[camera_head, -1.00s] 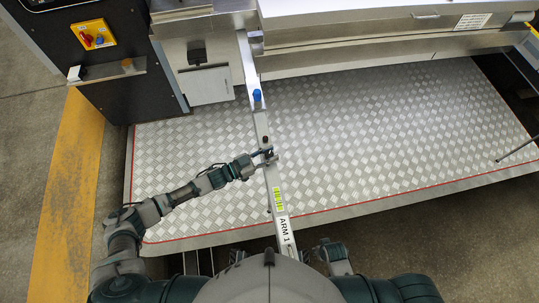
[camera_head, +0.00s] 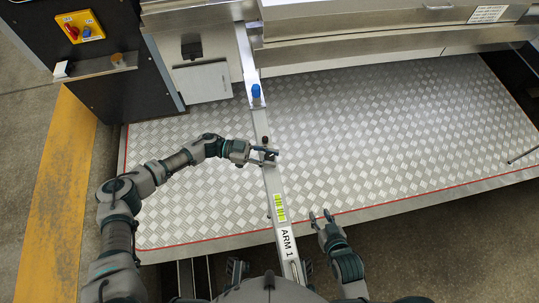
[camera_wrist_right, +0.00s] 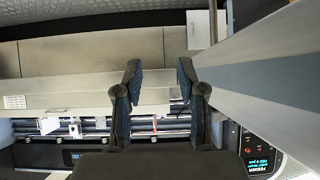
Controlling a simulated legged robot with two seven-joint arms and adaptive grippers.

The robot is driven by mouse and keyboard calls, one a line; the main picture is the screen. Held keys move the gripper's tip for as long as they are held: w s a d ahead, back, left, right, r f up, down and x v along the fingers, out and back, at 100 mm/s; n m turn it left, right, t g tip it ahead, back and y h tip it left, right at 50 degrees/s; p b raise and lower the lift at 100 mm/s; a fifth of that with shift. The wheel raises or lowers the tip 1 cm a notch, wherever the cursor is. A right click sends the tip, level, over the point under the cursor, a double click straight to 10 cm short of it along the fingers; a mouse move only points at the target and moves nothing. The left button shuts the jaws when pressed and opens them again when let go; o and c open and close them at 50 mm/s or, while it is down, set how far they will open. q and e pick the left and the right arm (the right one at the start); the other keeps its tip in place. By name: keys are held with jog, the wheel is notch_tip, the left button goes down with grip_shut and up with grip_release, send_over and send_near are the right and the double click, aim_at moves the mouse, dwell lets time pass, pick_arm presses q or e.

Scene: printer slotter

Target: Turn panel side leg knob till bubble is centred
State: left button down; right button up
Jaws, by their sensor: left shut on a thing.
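A long silver bar marked ARM 1 (camera_head: 274,183) runs from the machine towards me in the head view. A yellow-green striped patch (camera_head: 280,207) sits on it near the label; I cannot make out a bubble. My left gripper (camera_head: 265,155) reaches from the left to the middle of the bar and is shut on a small knob there, largely hidden by the fingers. A small dark piece (camera_head: 265,141) stands on the bar just beyond the fingers. A blue knob (camera_head: 256,91) is farther along. My right gripper (camera_head: 322,216) is open and empty, right of the bar; its parted fingers also show in the right wrist view (camera_wrist_right: 158,85).
The silver panelled machine (camera_head: 350,25) stands at the back. A black cabinet with a red-and-yellow switch (camera_head: 71,29) is at the left. The right wrist view shows a lit display (camera_wrist_right: 258,150).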

pick_arm(q)
jog(key=shift+w+m+g+b, duration=0.15)
jog(key=shift+m+g+b, duration=0.35)
jog(key=shift+g, duration=0.1)
jog(key=shift+r, duration=0.1)
pick_arm(e)
jog(key=shift+w+a+r+t+y, duration=0.15)
jog(key=shift+w+a+r+t, duration=0.1)
jog(key=shift+w+r+t, duration=0.35)
jog(key=shift+w+a+r+t+y, duration=0.25)
jog(key=shift+w+r+t, duration=0.25)
jog(key=shift+r, duration=0.15)
jog(key=shift+w+a+r+t+y, duration=0.1)
jog(key=shift+w+a+r+t, duration=0.15)
jog(key=shift+w+r+t, duration=0.3)
pick_arm(q)
jog(key=c, duration=0.8)
grip_release()
jog(key=shift+g+y, duration=0.3)
pick_arm(e)
jog(key=shift+w, duration=0.1)
pick_arm(q)
jog(key=shift+a, duration=0.15)
